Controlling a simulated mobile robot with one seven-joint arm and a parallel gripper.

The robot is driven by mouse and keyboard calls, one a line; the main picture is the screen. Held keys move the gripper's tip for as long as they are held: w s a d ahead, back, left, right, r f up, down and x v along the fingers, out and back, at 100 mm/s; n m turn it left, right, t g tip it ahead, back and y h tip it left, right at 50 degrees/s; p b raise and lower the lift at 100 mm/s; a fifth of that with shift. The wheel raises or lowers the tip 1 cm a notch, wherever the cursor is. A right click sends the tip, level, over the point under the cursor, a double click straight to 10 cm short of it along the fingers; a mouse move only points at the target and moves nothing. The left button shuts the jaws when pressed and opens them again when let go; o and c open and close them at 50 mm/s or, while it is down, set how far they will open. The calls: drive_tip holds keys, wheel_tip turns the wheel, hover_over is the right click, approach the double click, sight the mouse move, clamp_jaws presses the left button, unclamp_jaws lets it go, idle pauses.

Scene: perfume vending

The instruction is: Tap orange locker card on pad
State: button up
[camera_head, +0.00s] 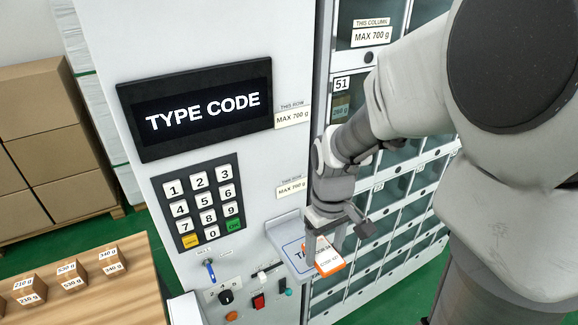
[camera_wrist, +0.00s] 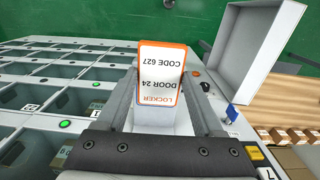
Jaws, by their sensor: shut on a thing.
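The orange-edged white locker card (camera_head: 328,263) is held in my gripper (camera_head: 326,236), just over the pad (camera_head: 283,240). The pad is a pale shelf-like plate with a blue outline and partly covered "TA" lettering, jutting from the machine's front. My gripper is shut on the card. In the wrist view the card (camera_wrist: 162,75) stands between the fingers, and reads LOCKER, DOOR 24, CODE 627 upside down. I cannot tell whether the card touches the pad. The display (camera_head: 203,108) reads TYPE CODE.
A keypad (camera_head: 200,205) sits left of the pad. Locker doors (camera_head: 390,215) stand to the right. A wooden table (camera_head: 110,295) with small weight-marked boxes is at lower left.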

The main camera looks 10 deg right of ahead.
sight(336, 268)
drive_tip(key=w, duration=0.2)
drive_tip(key=w+a+f, duration=0.1)
drive_tip(key=w, duration=0.1)
drive_tip(key=w+a+b, duration=0.1)
drive_tip(key=w, duration=0.1)
drive_tip(key=shift+f, duration=0.3)
drive_tip(key=shift+f+b, duration=0.5)
drive_tip(key=shift+f, duration=0.15)
drive_tip(key=shift+s+f+b, duration=0.1)
drive_tip(key=shift+f+b, duration=0.55)
drive_tip(key=shift+f, duration=0.25)
drive_tip(key=shift+r, duration=0.1)
drive_tip(key=shift+r+p, duration=1.65)
drive_tip(key=shift+r, duration=0.35)
drive_tip(key=shift+s+d, duration=0.55)
drive_tip(key=shift+s, duration=1.05)
drive_tip(key=shift+s+d, duration=0.5)
drive_tip(key=shift+s, duration=1.1)
drive_tip(key=shift+s+d, duration=0.55)
drive_tip(key=shift+s, duration=1.05)
